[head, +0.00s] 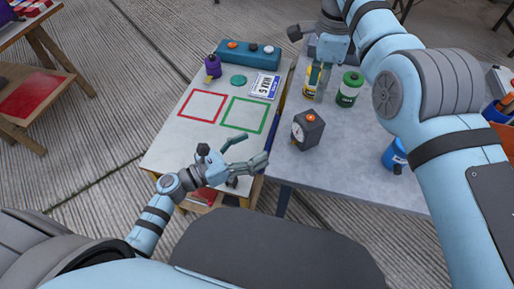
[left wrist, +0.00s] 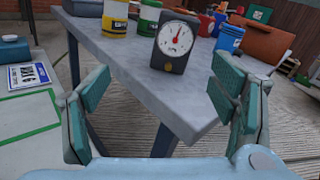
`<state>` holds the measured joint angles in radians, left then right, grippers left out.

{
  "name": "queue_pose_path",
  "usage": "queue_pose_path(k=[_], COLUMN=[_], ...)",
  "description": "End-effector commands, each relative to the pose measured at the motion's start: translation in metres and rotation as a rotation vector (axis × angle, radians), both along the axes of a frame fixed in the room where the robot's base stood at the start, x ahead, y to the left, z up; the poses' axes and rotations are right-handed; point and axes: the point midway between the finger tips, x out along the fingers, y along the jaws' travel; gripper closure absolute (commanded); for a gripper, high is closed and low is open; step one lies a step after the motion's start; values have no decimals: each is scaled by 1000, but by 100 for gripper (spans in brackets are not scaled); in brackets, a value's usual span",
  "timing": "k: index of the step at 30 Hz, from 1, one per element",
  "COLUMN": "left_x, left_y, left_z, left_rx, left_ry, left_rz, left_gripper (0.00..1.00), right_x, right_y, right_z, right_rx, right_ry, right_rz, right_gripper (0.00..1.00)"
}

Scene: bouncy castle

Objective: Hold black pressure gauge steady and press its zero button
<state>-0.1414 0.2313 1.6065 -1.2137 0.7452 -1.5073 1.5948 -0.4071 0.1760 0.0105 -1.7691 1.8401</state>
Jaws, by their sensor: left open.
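The black pressure gauge (head: 308,130) stands upright on the grey table, near its left edge. It has a white dial on one side and an orange button (head: 310,116) on top. In the left wrist view the gauge (left wrist: 170,62) shows its dial and red needle beyond the fingers, near the table's corner. My left gripper (head: 256,149) is open and empty, left of and nearer than the gauge, not touching it. Its spread fingers also show in the left wrist view (left wrist: 160,92). My right gripper (head: 319,80) is at the table's far side, by a yellow can; its finger gap is unclear.
A yellow can (head: 309,91), a green can (head: 349,90) and a blue container (head: 395,155) stand around the gauge.

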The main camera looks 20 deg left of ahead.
Motion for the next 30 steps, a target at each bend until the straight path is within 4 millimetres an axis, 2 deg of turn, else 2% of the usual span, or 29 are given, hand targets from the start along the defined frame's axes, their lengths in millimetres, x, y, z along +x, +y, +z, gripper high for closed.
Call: queue_pose_path(k=[3, 7, 19, 24, 30], left_x=[-2, 8, 78, 93, 96], left_y=[-19, -33, -107, -122, -124], left_z=[10, 11, 11, 10, 10], left_rx=[146, 171, 167, 168, 169], left_ry=[-140, -165, -156, -155, -156], left_rz=[-55, -63, -64, -61, -61], left_gripper=[22, 22, 22, 22, 22], right_x=[0, 0, 0, 0, 0], right_y=[0, 0, 0, 0, 0], right_z=[0, 0, 0, 0, 0], right_rx=[0, 0, 0, 0, 0], right_ry=[0, 0, -1, -1, -1], right_rz=[0, 0, 0, 0, 0], right_gripper=[67, 67, 67, 67, 67])
